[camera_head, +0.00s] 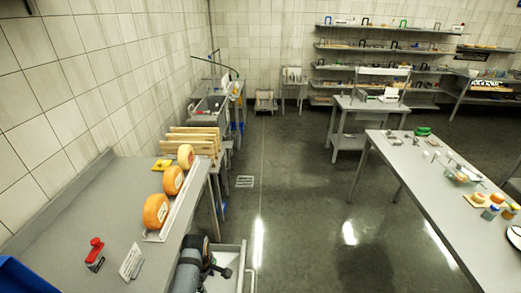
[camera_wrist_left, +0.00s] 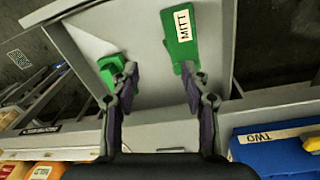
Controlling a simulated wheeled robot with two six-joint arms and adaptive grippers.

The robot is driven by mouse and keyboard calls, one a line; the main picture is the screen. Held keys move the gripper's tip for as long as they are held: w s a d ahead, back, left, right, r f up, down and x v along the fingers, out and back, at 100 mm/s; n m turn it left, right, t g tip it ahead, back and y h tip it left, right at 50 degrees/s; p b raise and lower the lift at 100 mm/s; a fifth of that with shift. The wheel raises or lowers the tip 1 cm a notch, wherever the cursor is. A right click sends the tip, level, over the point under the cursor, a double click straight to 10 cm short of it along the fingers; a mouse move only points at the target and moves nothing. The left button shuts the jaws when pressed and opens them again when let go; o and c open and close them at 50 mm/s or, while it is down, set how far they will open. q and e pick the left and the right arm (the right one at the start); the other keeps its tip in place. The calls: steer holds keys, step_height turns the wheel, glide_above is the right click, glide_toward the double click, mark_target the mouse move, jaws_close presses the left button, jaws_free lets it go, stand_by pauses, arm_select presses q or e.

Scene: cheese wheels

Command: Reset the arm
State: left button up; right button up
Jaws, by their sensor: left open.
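My left gripper (camera_wrist_left: 160,82) is open and empty in the left wrist view, with its two dark fingers spread apart. Past the fingers lies a grey surface (camera_wrist_left: 135,45) with a green block labelled MITT (camera_wrist_left: 179,38) near the right finger and a smaller green piece (camera_wrist_left: 111,68) near the left finger. Nothing is held between the fingers. In the head view my left arm (camera_head: 193,258) shows at the bottom, beside the right edge of the left table and over a grey bin. My right gripper is not in view.
Orange cheese wheels (camera_head: 156,211) stand in a row on the left table (camera_head: 85,205), with a red tool (camera_head: 95,252) and a white sign (camera_head: 131,262). A long table (camera_head: 425,205) stands at right; clear floor (camera_head: 300,200) lies between. A blue bin labelled TWO (camera_wrist_left: 262,152) is close by.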

steer(key=w+a, duration=0.3)
steer(key=w, duration=0.1)
steer(key=s+d, duration=0.4)
arm_select(q)
steer(key=s+a+r+m+t, duration=0.1)
steer(key=s+a+r+m, duration=0.2)
steer(key=s+r+m, duration=0.4)
steer(key=s+a+r+m+t, duration=0.2)
steer(key=s+a+r+m, duration=0.15)
steer(key=s+m, duration=0.5)
steer(key=s+a+f+g+b, duration=0.15)
steer(key=f+b, duration=0.25)
steer(key=f, duration=1.4)
steer(key=s+a+f+b, duration=0.1)
steer(key=s+f+b, duration=0.25)
steer(key=f, duration=1.45)
steer(key=s+a+f+g+b, duration=0.1)
steer(key=s+f+b, duration=0.4)
steer(key=s+f, duration=1.2)
steer(key=shift+f+y+b, duration=0.3)
steer(key=shift+f, duration=0.5)
arm_select(e)
step_height(320, 180, down, 13)
steer(key=w+a, duration=0.1)
steer(key=a, duration=0.1)
steer(key=shift+w, duration=0.35)
